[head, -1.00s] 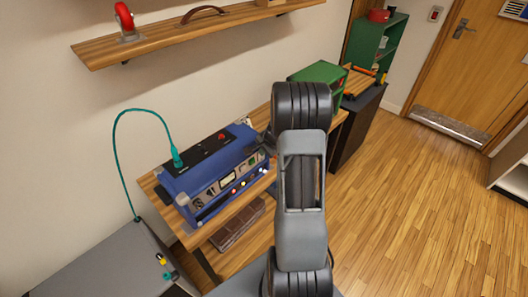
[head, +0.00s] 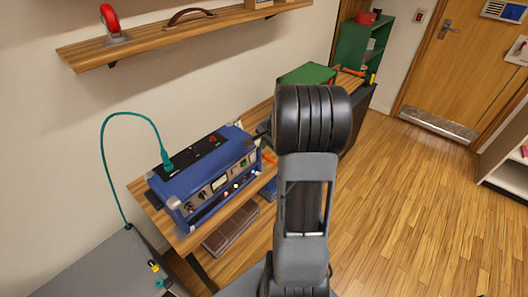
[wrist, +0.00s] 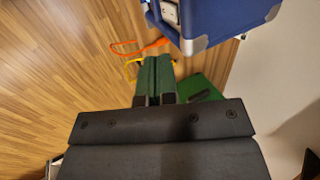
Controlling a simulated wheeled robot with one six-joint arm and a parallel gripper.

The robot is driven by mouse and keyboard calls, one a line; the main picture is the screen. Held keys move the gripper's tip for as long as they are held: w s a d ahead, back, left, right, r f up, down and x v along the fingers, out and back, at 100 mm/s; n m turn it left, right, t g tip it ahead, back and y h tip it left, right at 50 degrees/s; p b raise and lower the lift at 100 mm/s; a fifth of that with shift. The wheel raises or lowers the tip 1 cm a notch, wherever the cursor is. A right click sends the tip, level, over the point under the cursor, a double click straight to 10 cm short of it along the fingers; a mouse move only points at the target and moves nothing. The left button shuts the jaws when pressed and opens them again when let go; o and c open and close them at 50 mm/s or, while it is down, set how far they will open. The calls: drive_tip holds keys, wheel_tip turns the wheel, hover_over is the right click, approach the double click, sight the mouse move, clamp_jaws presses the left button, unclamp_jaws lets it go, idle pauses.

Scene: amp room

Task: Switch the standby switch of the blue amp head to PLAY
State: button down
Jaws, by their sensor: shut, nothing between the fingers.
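The blue amp head (head: 172,187) stands on a wooden bench in the head view. Its front panel has a light meter, dark knobs and small coloured controls; the standby switch and its position cannot be made out. A teal cable (head: 105,160) plugs into its top. My gripper is mostly hidden behind my arm in the head view, near the amp's right end. In the wrist view my gripper (wrist: 154,82) is shut and empty, its two fingers side by side. The amp's blue case and metal corner (wrist: 210,30) show at upper right there, apart from the fingers.
A green box (head: 307,74) stands farther along the bench. A wooden shelf (head: 165,37) hangs above the amp. A grey cabinet (head: 95,265) stands at lower left. The wooden floor (head: 400,220) at right is clear.

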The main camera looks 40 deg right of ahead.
drive_tip(key=shift+s+d+r, duration=0.1)
drive_tip(key=shift+s+r, duration=0.05)
drive_tip(key=shift+r, duration=0.5)
drive_tip(key=shift+s+r, duration=0.1)
drive_tip(key=shift+r, duration=0.55)
drive_tip(key=s+a+r+n, duration=0.2)
drive_tip(key=s+a+n, duration=0.3)
drive_tip(key=a, duration=0.3)
drive_tip(key=s+a+r+n, duration=0.3)
drive_tip(key=s+a+n, duration=0.1)
drive_tip(key=a, duration=0.3)
drive_tip(key=s+a+r+n+h, duration=0.1)
drive_tip(key=s+a+r+n, duration=0.2)
drive_tip(key=s+a+n, duration=0.2)
drive_tip(key=a+n, duration=0.1)
drive_tip(key=a, duration=0.2)
drive_tip(key=shift+s+a+n+g, duration=0.3)
drive_tip(key=shift+a+n, duration=0.05)
drive_tip(key=shift+n, duration=0.05)
